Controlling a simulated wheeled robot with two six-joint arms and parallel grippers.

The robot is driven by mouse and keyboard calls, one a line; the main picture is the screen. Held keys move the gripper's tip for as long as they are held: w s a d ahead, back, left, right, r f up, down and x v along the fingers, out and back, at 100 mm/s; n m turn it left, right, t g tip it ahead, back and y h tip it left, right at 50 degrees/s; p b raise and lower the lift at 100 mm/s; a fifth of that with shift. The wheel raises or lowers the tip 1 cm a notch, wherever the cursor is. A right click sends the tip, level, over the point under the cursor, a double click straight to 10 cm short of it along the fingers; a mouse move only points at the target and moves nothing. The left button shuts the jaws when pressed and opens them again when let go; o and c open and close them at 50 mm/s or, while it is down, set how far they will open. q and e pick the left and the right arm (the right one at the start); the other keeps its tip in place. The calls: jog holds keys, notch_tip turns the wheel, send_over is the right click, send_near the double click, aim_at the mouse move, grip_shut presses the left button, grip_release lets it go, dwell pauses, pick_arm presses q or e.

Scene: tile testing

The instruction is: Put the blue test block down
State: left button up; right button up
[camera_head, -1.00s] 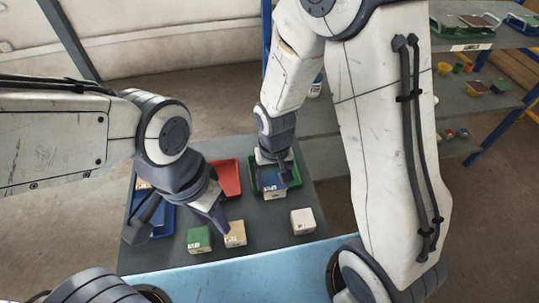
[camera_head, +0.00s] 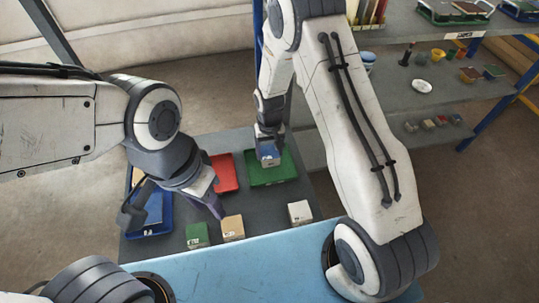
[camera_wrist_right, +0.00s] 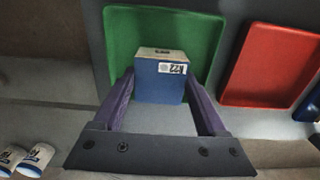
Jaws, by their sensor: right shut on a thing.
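My right gripper (camera_wrist_right: 158,88) is shut on the blue test block (camera_wrist_right: 160,84), with one purple finger on each side of it. The block has a tan top and a printed white label. It shows over the green tray (camera_wrist_right: 204,40) in the right wrist view. In the head view the block (camera_head: 268,158) overlaps the back left part of the green tray (camera_head: 273,175). Whether it touches the tray cannot be told. My left gripper (camera_head: 215,207) hangs near the blue tray; one purple finger shows, and its opening is unclear.
A red tray (camera_head: 225,172) lies left of the green tray, and a blue tray (camera_head: 160,222) at the table's left. A green block (camera_head: 197,235), a tan block (camera_head: 232,228) and a white block (camera_head: 300,212) stand along the front. Shelves (camera_head: 400,92) with small items stand at right.

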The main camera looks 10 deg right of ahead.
aim_at(270, 153)
notch_tip(270, 153, down, 3)
jog(key=shift+r, duration=0.15)
jog(key=shift+f, duration=0.2)
jog(key=o, duration=1.2)
